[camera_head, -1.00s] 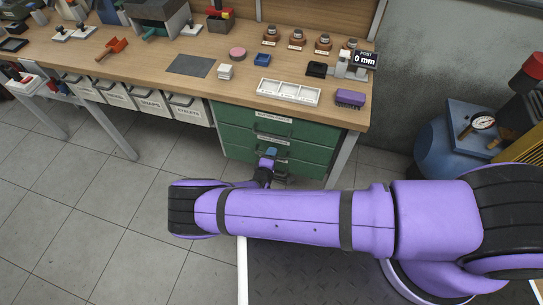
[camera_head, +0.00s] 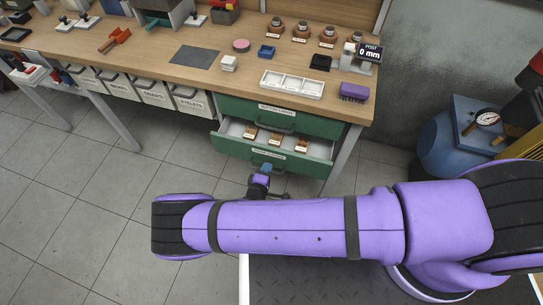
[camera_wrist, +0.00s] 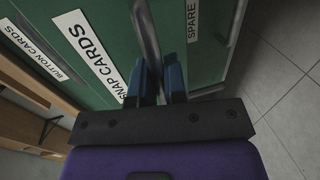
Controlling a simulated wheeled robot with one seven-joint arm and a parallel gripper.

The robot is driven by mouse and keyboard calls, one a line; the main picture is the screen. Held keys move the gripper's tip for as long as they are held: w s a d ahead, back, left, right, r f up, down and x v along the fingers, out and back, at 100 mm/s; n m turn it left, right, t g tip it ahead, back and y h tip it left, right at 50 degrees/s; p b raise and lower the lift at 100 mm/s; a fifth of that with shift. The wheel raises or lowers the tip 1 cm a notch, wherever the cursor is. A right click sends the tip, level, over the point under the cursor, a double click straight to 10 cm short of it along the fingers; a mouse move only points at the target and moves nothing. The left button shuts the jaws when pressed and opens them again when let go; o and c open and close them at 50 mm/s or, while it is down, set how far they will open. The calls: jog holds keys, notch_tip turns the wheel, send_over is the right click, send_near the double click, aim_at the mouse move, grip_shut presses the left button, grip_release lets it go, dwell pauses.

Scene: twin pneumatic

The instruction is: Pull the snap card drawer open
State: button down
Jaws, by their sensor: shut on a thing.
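The snap card drawer is the green drawer front (camera_head: 290,164) in the middle of the cabinet under the workbench. It stands pulled out, and several brown labelled blocks (camera_head: 276,139) show inside its pale interior. In the wrist view its "SNAP CARDS" label (camera_wrist: 92,50) is readable beside the grey bar handle (camera_wrist: 146,38). My gripper (camera_wrist: 160,80) is shut on this handle, with a blue finger on either side of it. In the head view my gripper (camera_head: 266,168) is small at the drawer front, and the handle there is mostly hidden.
The "BUTTON CARDS" drawer (camera_head: 280,116) above is closed. A "SPARE" label (camera_wrist: 193,18) shows on the front below. The wooden workbench (camera_head: 220,82) holds a white tray (camera_head: 292,84) and several small tools. Grey floor (camera_head: 110,215) is free at the left.

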jog(key=f+v, duration=0.3)
jog(key=v, duration=1)
jog(key=shift+s+a, duration=0.2)
jog(key=shift+s, duration=0.45)
jog(key=shift+r, duration=0.1)
jog(key=c, duration=1.2)
grip_release()
